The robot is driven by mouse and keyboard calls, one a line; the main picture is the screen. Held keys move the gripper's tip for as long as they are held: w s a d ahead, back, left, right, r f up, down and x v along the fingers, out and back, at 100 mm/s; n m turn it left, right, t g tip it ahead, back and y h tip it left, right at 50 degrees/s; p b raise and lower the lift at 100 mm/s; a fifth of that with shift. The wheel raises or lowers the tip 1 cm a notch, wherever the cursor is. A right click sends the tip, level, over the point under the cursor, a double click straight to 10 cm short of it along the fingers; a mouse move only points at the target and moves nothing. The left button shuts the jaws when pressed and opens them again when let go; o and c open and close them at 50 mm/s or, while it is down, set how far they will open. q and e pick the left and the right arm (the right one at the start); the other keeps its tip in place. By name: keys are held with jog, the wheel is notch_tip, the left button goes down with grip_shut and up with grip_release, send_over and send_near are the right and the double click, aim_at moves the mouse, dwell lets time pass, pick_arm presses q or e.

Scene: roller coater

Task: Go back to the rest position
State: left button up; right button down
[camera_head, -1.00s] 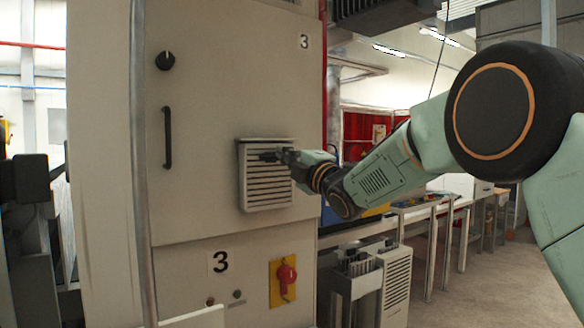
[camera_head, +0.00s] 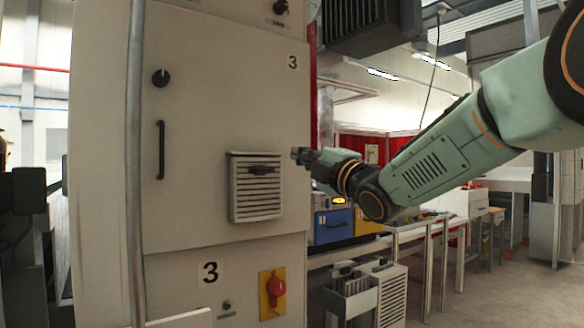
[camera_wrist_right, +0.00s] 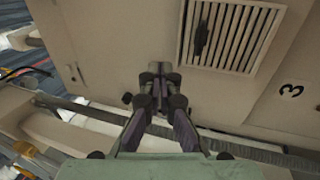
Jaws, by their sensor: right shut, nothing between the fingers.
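My right gripper (camera_head: 300,154) is in front of the right edge of the beige cabinet (camera_head: 210,100), right of and slightly above its vent grille (camera_head: 256,200). Its fingers point left and are together with nothing between them. In the right wrist view the shut fingers (camera_wrist_right: 157,80) point at the cabinet face, with the grille (camera_wrist_right: 230,35) to their upper right. My right arm comes in from the right. My left gripper is not in view.
The cabinet has a black handle (camera_head: 160,150), a black knob (camera_head: 160,78) and a red switch on a yellow plate (camera_head: 273,293). A vertical grey pole (camera_head: 136,180) stands at its left. Blue bins (camera_head: 333,226) and a bench stand behind my right arm. Open floor (camera_head: 490,295) lies at the lower right.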

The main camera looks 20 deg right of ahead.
jog(key=shift+s+d+r, duration=0.1)
jog(key=shift+s+d, duration=0.25)
jog(key=shift+s, duration=0.5)
notch_tip(320, 180, down, 31)
jog(key=s+d+m+g+h+b, duration=0.15)
jog(key=m+g+h+b, duration=0.3)
jog(key=m, duration=1.05)
jog(key=s+f+m+g+h+b, duration=0.15)
jog(key=s+f, duration=0.35)
jog(key=f, duration=0.5)
jog(key=s+f+m+g+b, duration=0.1)
jog(key=s+f+m+g, duration=0.25)
jog(key=f, duration=0.65)
jog(key=s+f+m+g+h+b, duration=0.1)
jog(key=s+f+m+g+b, duration=0.2)
jog(key=s+f, duration=1.3)
jog(key=s+d+f+g+b, duration=0.1)
jog(key=s+f+g+b, duration=0.5)
jog(key=s+f, duration=1.2)
jog(key=s+g, duration=0.1)
jog(key=s, duration=0.3)
jog(key=shift+f+h, duration=0.3)
